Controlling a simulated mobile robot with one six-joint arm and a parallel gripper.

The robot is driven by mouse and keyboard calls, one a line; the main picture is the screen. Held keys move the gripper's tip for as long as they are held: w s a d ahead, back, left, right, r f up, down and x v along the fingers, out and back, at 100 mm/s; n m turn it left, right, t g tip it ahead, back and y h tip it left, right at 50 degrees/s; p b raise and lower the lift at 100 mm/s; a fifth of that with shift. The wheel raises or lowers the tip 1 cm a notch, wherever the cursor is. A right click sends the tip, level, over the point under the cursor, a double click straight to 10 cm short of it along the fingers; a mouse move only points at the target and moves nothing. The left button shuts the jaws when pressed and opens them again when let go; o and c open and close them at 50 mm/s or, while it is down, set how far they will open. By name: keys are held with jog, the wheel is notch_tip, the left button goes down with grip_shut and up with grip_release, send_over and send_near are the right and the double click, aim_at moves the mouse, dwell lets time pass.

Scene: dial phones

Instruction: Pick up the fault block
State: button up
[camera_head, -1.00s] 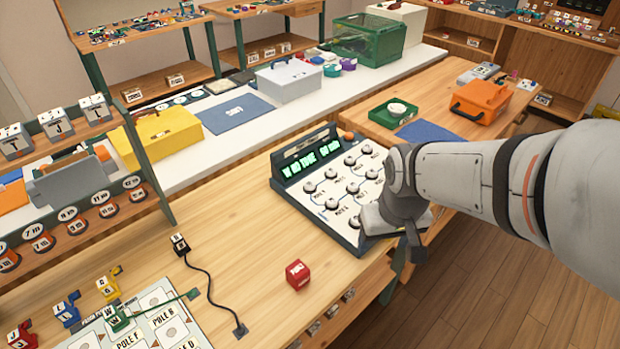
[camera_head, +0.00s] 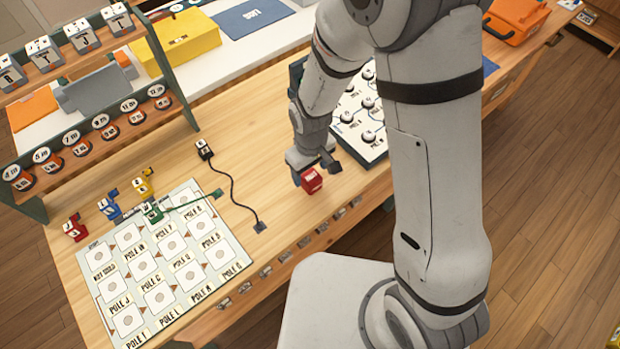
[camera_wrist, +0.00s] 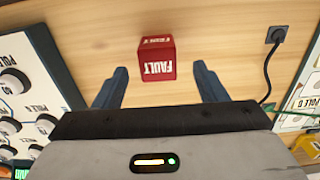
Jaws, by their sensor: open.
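The fault block is a small red cube with white lettering; in the head view the fault block (camera_head: 312,181) sits on the wooden table near its front edge. In the wrist view the fault block (camera_wrist: 157,59) shows the word FAULT, ahead of and between the two fingers. My gripper (camera_head: 315,174) is right at the block in the head view and partly covers it. In the wrist view my gripper (camera_wrist: 159,84) is open, with bare wood between the fingers and the block just beyond the tips. I cannot tell the exact height of the fingers above the table.
A dial panel (camera_head: 352,116) stands close behind and right of the block. A black cable (camera_head: 232,185) runs left of it to a table socket. A board with labelled squares (camera_head: 160,262) lies left. The wood around the block is clear.

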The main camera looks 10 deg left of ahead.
aim_at(312, 176)
jog(key=shift+w+d+f+p, duration=0.1)
jog(key=shift+f+p, duration=0.5)
jog(key=shift+f, duration=1.85)
jog(key=shift+c, duration=0.3)
jog(key=c, duration=1)
